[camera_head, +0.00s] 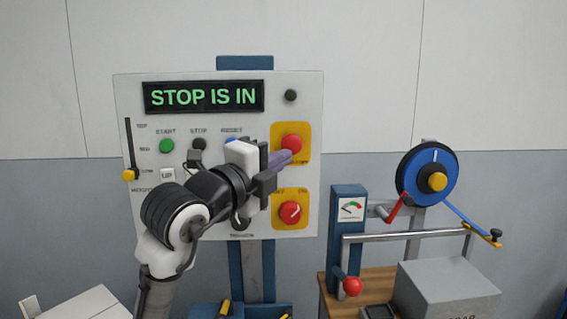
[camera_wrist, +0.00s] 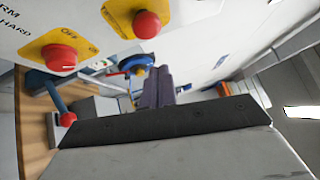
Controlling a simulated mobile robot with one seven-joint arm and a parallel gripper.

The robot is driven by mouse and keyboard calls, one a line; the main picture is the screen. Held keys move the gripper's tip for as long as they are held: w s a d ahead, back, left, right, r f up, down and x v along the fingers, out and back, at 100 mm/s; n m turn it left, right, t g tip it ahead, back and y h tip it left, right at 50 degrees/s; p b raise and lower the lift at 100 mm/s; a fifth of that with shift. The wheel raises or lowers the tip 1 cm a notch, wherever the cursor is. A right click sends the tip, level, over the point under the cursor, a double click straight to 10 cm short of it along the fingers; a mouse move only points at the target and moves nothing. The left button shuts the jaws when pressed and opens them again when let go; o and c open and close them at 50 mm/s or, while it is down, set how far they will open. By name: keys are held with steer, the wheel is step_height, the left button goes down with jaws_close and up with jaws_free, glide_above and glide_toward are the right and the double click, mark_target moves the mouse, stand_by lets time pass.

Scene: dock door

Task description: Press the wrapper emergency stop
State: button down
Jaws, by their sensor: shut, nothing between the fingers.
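The emergency stop is a round red button (camera_head: 291,143) on a yellow plate on the white control panel (camera_head: 215,90). It also shows at the top of the wrist view as a red dome (camera_wrist: 147,25). The panel's display (camera_head: 203,96) reads "STOP IS IN" in green. My gripper (camera_head: 286,158) is shut and empty, its purple-grey fingers just below the button in the head view, over the lower part of the yellow plate. In the wrist view the fingertips (camera_wrist: 157,72) appear apart from the button. My gripper hides part of the panel's middle.
A red rotary knob (camera_head: 290,212) on a second yellow plate sits below the button. A green start button (camera_head: 166,146) and a yellow-knobbed slider (camera_head: 129,175) are at the panel's left. A blue reel (camera_head: 431,178) and grey box (camera_head: 447,289) stand at right.

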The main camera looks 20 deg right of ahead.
steer(key=b+v, duration=0.2)
steer(key=v, duration=0.5)
steer(key=shift+f, duration=0.25)
steer(key=shift+w, duration=0.1)
